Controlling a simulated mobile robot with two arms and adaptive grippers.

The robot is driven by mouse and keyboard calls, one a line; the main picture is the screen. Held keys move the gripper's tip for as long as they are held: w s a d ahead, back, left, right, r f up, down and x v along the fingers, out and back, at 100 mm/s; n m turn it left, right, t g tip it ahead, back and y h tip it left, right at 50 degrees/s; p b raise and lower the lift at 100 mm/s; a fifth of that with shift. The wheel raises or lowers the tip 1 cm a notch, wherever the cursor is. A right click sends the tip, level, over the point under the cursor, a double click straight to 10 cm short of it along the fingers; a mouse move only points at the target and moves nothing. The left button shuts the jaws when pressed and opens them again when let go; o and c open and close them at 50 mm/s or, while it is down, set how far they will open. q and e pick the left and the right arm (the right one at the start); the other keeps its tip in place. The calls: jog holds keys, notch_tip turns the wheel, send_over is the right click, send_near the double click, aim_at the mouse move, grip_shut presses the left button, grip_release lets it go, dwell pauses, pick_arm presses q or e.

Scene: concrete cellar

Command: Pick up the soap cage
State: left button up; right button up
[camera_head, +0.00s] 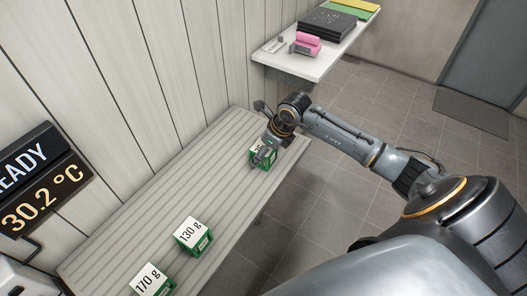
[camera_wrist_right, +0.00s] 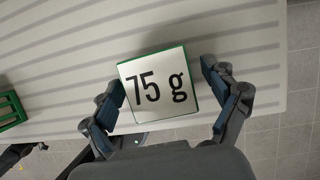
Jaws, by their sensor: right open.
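A green cage with a white top marked 75 g (camera_wrist_right: 158,85) lies on the slatted bench between the fingers of my right gripper (camera_wrist_right: 164,84). The fingers are apart, one on each side of it; I cannot tell if they touch it. In the head view, my right gripper (camera_head: 268,138) is over this green cage (camera_head: 257,158) and hides part of it. Two similar green cages, marked 130 g (camera_head: 193,236) and 170 g (camera_head: 150,281), stand nearer on the bench. My left gripper is not in view.
The pale slatted bench (camera_head: 130,232) runs along a panelled wall. A white shelf (camera_head: 300,66) beyond it holds pink, black, green and yellow items. A display reading 30.2 °C (camera_head: 45,197) is at the left. Grey tiled floor lies right of the bench.

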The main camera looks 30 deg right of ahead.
jog(key=c, duration=1.3)
jog(key=shift+c, duration=0.2)
jog(key=shift+r, duration=0.15)
